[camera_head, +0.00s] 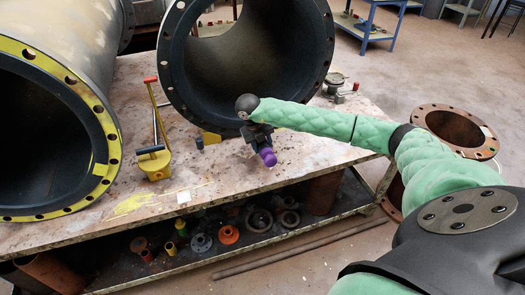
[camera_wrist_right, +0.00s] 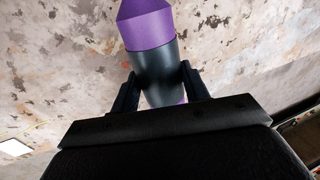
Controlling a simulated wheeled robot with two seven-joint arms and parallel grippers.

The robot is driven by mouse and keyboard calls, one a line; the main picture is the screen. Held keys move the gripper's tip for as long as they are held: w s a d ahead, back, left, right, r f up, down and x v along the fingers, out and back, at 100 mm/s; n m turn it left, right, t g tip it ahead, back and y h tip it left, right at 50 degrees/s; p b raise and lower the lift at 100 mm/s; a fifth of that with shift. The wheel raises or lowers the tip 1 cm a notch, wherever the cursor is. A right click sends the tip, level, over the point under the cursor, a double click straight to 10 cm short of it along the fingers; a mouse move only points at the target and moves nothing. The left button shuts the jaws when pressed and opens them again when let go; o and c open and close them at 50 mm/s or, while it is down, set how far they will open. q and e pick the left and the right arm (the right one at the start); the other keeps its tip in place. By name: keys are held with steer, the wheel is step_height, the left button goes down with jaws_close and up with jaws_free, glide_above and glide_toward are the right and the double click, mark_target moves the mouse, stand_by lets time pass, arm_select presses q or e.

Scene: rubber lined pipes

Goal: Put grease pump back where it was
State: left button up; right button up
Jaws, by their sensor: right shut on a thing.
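My right gripper (camera_head: 260,139) is over the table near its front edge, in front of the middle pipe. It is shut on a purple and black rounded tool, which I take to be the grease pump (camera_head: 267,158). In the right wrist view the fingers (camera_wrist_right: 158,88) close on the black middle of the grease pump (camera_wrist_right: 147,30), and its purple end points away from the palm. The tabletop (camera_wrist_right: 235,50) shows behind it. I cannot tell whether the pump touches the table. My left gripper is not in view.
Two large rubber-lined pipes, one yellow-rimmed (camera_head: 105,125) and one dark-rimmed (camera_head: 163,65), lie on the table (camera_head: 200,225). A yellow tool with a lever (camera_head: 154,164) stands left. A small metal fitting (camera_head: 338,84) is at right. Loose parts (camera_head: 229,235) sit on the lower shelf.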

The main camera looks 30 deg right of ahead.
step_height(320, 180, down, 3)
steer(key=shift+r+p, duration=0.2)
steer(key=shift+p, duration=0.2)
steer(key=shift+f, duration=0.45)
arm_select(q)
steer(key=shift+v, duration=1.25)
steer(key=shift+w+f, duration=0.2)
arm_select(e)
steer(key=shift+f, duration=0.1)
steer(key=o, duration=1.3)
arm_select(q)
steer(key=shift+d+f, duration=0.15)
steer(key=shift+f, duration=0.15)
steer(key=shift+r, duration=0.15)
